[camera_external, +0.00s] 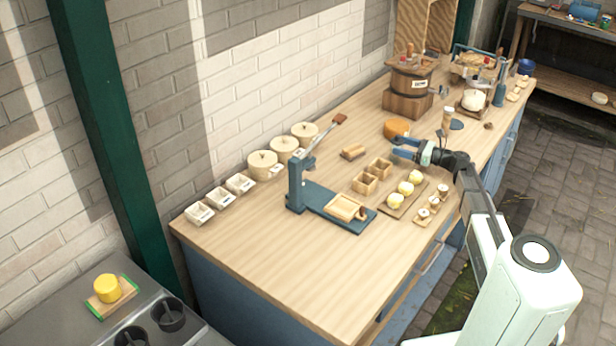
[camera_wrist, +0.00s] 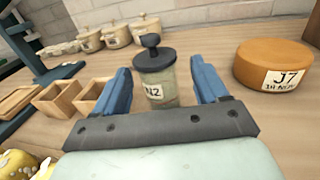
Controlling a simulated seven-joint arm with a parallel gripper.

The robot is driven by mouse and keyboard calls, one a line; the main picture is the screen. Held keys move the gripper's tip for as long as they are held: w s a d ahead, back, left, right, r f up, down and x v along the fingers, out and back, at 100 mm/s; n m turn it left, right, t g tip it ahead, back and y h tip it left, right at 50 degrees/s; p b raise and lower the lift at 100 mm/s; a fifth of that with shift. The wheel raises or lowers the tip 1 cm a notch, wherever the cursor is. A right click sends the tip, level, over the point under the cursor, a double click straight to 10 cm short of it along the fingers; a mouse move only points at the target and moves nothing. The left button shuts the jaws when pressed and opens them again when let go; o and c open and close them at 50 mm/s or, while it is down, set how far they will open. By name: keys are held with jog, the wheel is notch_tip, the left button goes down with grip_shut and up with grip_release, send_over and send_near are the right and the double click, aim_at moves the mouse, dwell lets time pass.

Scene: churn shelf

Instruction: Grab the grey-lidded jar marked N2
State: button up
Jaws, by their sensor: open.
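The jar marked N2 (camera_wrist: 155,78) is upright in the wrist view, with a dark grey lid, a round knob and a pale greenish body with a white label. My gripper (camera_wrist: 161,75) is open, with one blue finger on each side of the jar in the picture. A gap shows on both sides, wider on the right. I cannot tell how far the jar sits between the fingers in depth. In the external view my gripper (camera_external: 404,147) is low over the middle of the bench, and I cannot make out the jar there.
An orange round marked J7 (camera_wrist: 273,66) stands close to the right of my gripper. Open wooden boxes (camera_wrist: 60,100) are to the left. Lidded pots (camera_wrist: 116,34) stand behind. Pale yellow balls on a board (camera_external: 405,188) lie near my arm. A blue press (camera_external: 325,200) is further left.

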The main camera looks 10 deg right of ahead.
aim_at(389, 159)
jog(key=shift+x, duration=2.35)
jog(key=shift+s, duration=0.15)
jog(key=shift+a, duration=0.1)
jog(key=shift+c, duration=0.5)
jog(key=c, duration=1)
jog(key=shift+c, duration=0.2)
